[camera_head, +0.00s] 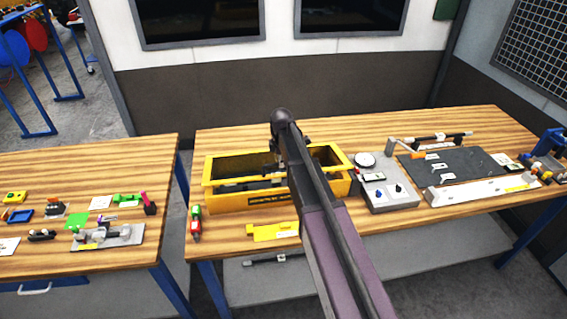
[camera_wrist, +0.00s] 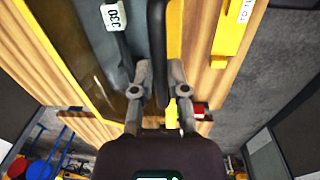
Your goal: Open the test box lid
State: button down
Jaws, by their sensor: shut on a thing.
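The test box (camera_head: 242,203) is a yellow open-framed case on the wooden bench, left of centre in the head view. My gripper (camera_head: 273,170) is over the box, partly hidden by my arm. I cannot tell how far the lid is raised.
A grey casting with a "330" tag (camera_wrist: 115,16) lies in the box. A yellow plate (camera_head: 272,232) and a red-green item (camera_head: 196,222) lie in front. A grey instrument (camera_head: 387,196) and dark mat (camera_head: 452,167) are to the right. A second bench (camera_head: 130,158) stands left across a gap.

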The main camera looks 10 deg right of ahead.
jog(key=w+r+p, duration=1.1)
jog(key=w+r, duration=0.2)
jog(key=w, duration=0.1)
jog(key=w+f, duration=0.2)
jog(key=w, duration=1.3)
jog(key=shift+a+b, duration=0.15)
jog(key=shift+b, duration=0.25)
jog(key=shift+w+r, duration=0.15)
jog(key=c, duration=0.8)
grip_release()
jog(key=shift+o, duration=0.7)
jog(key=shift+w, duration=0.15)
